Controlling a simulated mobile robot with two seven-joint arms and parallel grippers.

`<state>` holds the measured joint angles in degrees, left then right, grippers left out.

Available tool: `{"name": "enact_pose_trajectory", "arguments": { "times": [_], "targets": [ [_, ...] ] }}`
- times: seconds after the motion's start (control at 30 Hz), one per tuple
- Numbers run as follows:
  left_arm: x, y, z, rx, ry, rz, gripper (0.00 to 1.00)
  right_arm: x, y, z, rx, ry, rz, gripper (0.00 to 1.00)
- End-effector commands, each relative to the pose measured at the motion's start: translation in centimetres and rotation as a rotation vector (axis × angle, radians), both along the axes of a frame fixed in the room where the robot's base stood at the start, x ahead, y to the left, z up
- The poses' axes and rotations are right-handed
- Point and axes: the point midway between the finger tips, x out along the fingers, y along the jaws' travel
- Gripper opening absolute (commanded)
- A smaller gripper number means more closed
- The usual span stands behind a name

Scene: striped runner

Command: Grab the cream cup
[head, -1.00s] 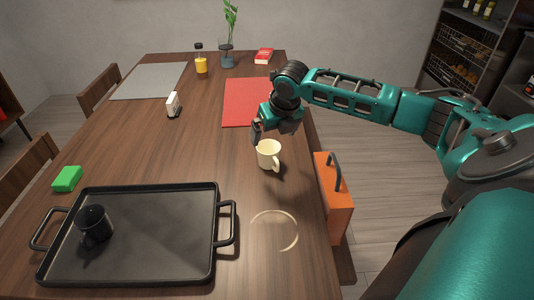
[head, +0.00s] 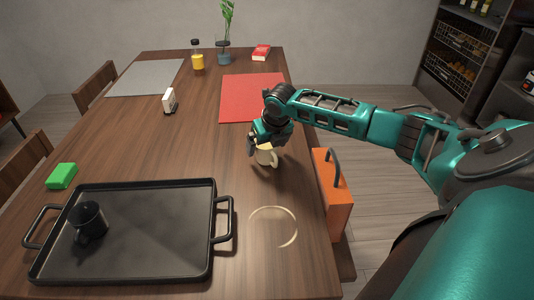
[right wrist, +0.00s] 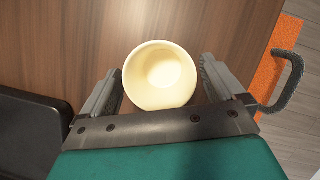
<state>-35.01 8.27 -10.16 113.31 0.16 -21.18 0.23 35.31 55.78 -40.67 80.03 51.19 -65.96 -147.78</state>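The cream cup (head: 266,156) stands upright on the wooden table, just left of the orange box. In the head view my right gripper (head: 264,143) is right above it and hides part of its rim. In the right wrist view the cup (right wrist: 160,75) is seen from above, empty, between the two fingers of my right gripper (right wrist: 158,88). The fingers are open, with a gap between each finger and the cup wall. The cup's handle is hidden in the wrist view. My left gripper is not in view.
An orange box with a dark handle (head: 333,195) stands close to the cup's right, at the table edge. A pale ring mark (head: 293,222) is in front of the cup. A red mat (head: 250,97) lies behind.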

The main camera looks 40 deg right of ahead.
Motion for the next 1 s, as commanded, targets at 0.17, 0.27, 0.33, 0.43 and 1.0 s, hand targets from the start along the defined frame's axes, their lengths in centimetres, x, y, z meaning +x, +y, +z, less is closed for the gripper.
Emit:
{"name": "enact_pose_trajectory", "arguments": {
  "times": [0.17,0.27,0.33,0.43,1.0],
  "targets": [
    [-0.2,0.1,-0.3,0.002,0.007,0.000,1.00,0.0,0.0,0.0,0.000,0.000,0.000,0.78],
    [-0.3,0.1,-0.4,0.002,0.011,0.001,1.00,0.0,0.0,0.0,0.000,0.000,-0.001,0.68],
    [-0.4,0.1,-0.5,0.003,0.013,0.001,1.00,0.0,0.0,0.0,0.000,0.000,-0.001,0.62],
    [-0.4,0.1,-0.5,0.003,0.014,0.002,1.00,0.0,0.0,0.0,0.000,0.000,-0.001,0.52],
    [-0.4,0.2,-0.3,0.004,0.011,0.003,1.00,0.1,0.0,1.4,0.000,-0.003,-0.001,0.39]
  ]
}}
